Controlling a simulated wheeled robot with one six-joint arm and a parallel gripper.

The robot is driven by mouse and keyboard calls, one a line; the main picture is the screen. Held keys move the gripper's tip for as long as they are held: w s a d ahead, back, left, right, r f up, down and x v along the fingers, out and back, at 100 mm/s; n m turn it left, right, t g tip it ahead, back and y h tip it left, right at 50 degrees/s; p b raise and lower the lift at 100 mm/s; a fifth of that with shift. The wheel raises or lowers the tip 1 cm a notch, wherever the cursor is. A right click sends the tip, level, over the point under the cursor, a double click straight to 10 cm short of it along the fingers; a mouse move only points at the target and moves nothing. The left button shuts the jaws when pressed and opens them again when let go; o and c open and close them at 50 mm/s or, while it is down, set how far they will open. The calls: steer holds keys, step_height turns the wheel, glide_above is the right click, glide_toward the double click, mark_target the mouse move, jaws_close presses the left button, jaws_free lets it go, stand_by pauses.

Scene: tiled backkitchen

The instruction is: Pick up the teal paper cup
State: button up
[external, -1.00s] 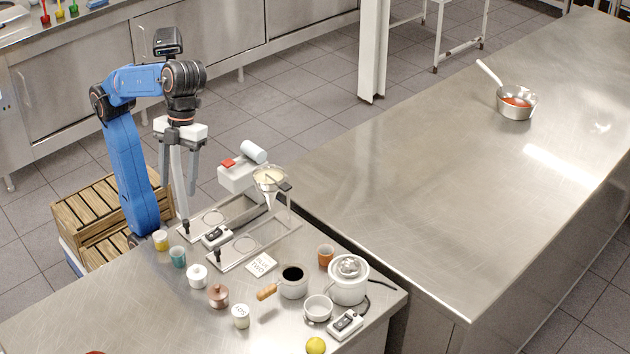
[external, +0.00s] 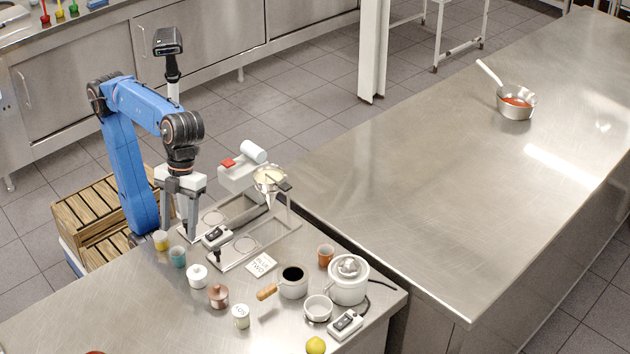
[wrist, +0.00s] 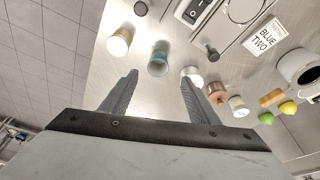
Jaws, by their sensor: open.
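The teal paper cup (external: 178,257) stands upright on the steel counter near its left edge, close to a yellow-patterned cup (external: 160,240). In the wrist view the teal cup (wrist: 159,62) shows just beyond the fingertips, roughly centred between them. My gripper (external: 189,234) points down above the counter, just above and to the right of the teal cup in the external view. Its fingers (wrist: 160,78) are spread in the wrist view, with nothing between them. The cup is apart from the fingers.

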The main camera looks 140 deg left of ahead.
mark_target(177, 266)
steer(key=shift+s+x, duration=0.15)
steer(key=shift+x, duration=1.95)
steer(key=shift+s+x, duration=0.1)
steer(key=shift+x, duration=2)
steer(key=shift+c, duration=0.2)
steer(key=c, duration=1.1)
